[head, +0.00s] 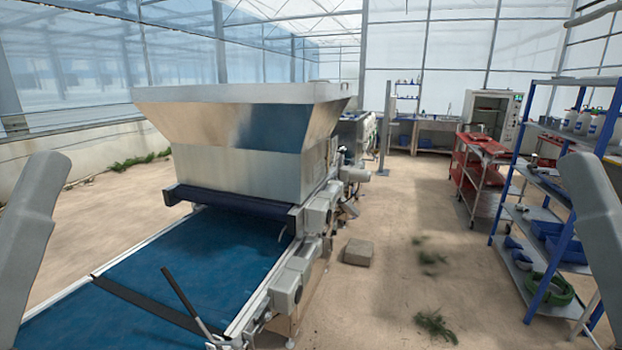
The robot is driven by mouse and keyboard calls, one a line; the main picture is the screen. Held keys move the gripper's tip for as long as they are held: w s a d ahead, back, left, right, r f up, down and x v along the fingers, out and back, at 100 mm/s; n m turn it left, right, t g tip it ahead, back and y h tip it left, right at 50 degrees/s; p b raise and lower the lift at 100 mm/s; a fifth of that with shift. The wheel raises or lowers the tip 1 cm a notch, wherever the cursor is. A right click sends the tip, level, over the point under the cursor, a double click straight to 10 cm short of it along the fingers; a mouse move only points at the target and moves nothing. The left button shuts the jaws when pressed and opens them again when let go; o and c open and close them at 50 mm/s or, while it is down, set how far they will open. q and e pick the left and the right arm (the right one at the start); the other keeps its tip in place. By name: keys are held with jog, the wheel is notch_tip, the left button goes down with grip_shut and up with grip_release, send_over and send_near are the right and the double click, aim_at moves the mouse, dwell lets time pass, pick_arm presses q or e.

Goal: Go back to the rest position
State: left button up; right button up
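A grey link of my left arm (32,235) stands at the left edge of the head view. A matching grey link of my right arm (592,230) stands at the right edge. Neither gripper shows in the head view, so their fingers and anything in them are hidden from me. The tray seeder (240,150) stands ahead, left of the middle, with a large metal hopper on top. Its blue conveyor belt (205,260) runs toward me at the lower left and carries no tray that I can see.
A dark bar (150,305) crosses the belt, with a thin dark lever (182,295) beside it. A blue shelf rack (545,215) stands at the right, with a red trolley (475,175) behind it. A block (358,252) lies on the floor. The sandy floor right of the seeder is mostly clear.

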notch_tip(320, 180, up, 35)
jog(key=p, duration=3.2)
jog(key=shift+r+p, duration=0.15)
jog(key=shift+p, duration=0.15)
